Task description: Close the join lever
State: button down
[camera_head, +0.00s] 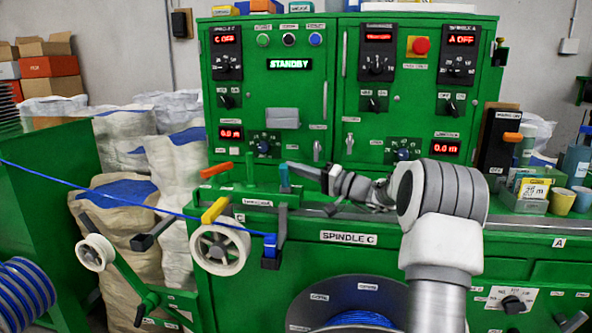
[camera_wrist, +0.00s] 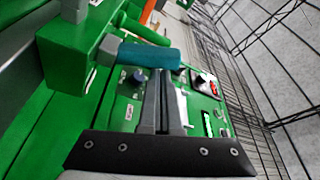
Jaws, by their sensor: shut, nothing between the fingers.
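Several coloured levers sit on the green machine, and no readable label shows which is the join lever. In the wrist view the teal handle (camera_wrist: 150,55) juts from a green block. My gripper (camera_head: 291,167) is shut and empty, its tips close to the teal handle. In the wrist view my gripper (camera_wrist: 164,75) ends at the handle's edge; I cannot tell whether it touches. An orange-red lever (camera_head: 216,170) and a yellow lever (camera_head: 214,210) sit further left.
The control panel (camera_head: 290,100) rises behind. Cups and boxes (camera_head: 533,188) stand on the right ledge.

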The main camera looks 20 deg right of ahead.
jog(key=p+v, duration=0.1)
jog(key=v, duration=1.6)
jog(key=s+a+n+g, duration=0.2)
jog(key=a+g, duration=0.4)
jog(key=a, duration=1)
jog(key=s+a+n+g+h, duration=0.1)
jog(key=s+a+g+h, duration=0.2)
jog(key=a, duration=0.4)
jog(key=s+a+g, duration=0.2)
jog(key=s+a, duration=0.4)
jog(key=s+a+n+g+h, duration=0.1)
jog(key=s+a+h, duration=0.35)
jog(key=s, duration=0.55)
jog(key=s+d+f+n+t+h, duration=0.2)
jog(key=s+d+f+h, duration=0.3)
jog(key=s, duration=0.2)
notch_tip(320, 180, up, 15)
jog(key=p, duration=1.5)
jog(key=shift+a+r+y, duration=0.1)
jog(key=shift+y, duration=0.15)
